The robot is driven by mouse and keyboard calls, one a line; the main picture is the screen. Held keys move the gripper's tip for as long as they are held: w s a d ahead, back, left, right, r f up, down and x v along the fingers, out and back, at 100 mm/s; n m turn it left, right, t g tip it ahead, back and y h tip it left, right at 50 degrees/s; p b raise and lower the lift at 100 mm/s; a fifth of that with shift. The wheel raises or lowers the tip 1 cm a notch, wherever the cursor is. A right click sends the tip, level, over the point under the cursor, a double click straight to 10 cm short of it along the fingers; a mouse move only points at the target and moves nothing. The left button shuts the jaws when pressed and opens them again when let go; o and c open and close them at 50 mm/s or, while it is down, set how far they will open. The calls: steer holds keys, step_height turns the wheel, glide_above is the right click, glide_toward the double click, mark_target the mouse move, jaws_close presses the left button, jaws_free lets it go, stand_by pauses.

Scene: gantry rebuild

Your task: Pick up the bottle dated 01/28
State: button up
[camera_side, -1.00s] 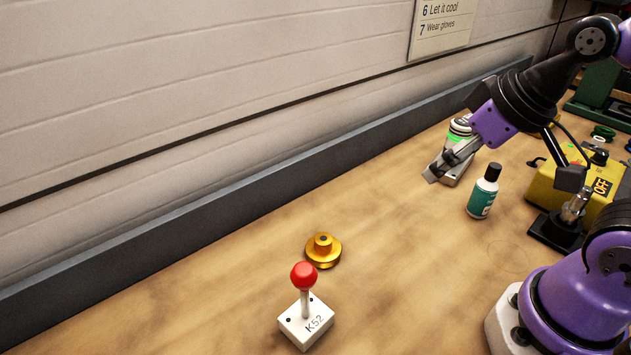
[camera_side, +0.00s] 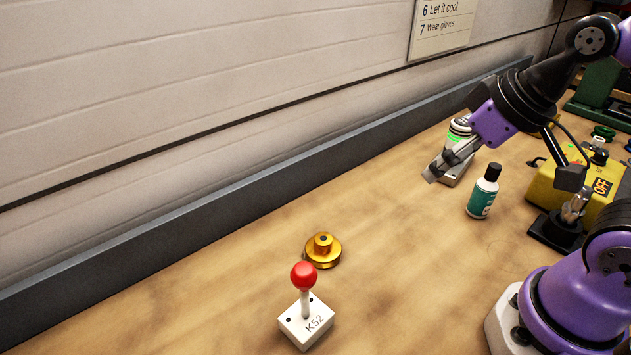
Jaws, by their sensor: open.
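A red-knobbed lever on a white K52 block (camera_side: 306,322) and a gold flanged disc (camera_side: 323,250) stand at the front. A wall ledge (camera_side: 200,212) borders the bench. The middle bench is clear.

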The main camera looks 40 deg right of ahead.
steer(key=g, duration=0.5)
glide_above(491, 177)
steer(key=shift+w+d+f, duration=0.1)
steer(key=shift+d+f, duration=0.1)
steer(key=shift+f, duration=0.3)
steer(key=shift+w+d+f, duration=0.1)
steer(key=shift+d+f, duration=0.05)
steer(key=shift+f, duration=0.35)
steer(key=shift+g, duration=0.3)
steer(key=f, duration=0.3)
steer(key=d+f, duration=0.1)
steer(key=shift+s+d+f, duration=0.1)
steer(key=shift+s+f, duration=0.15)
steer(key=shift+s, duration=0.1)
steer(key=shift+w+a+f, duration=0.1)
steer(key=shift+a+f, duration=0.05)
steer(key=shift+f, duration=0.9)
steer(key=shift+w+a+f, duration=0.1)
steer(key=shift+f, duration=0.9)
steer(key=shift+w+a+f, duration=0.1)
steer(key=shift+a+f, duration=0.05)
steer(key=shift+f, duration=0.9)
steer(key=c, duration=1.2)
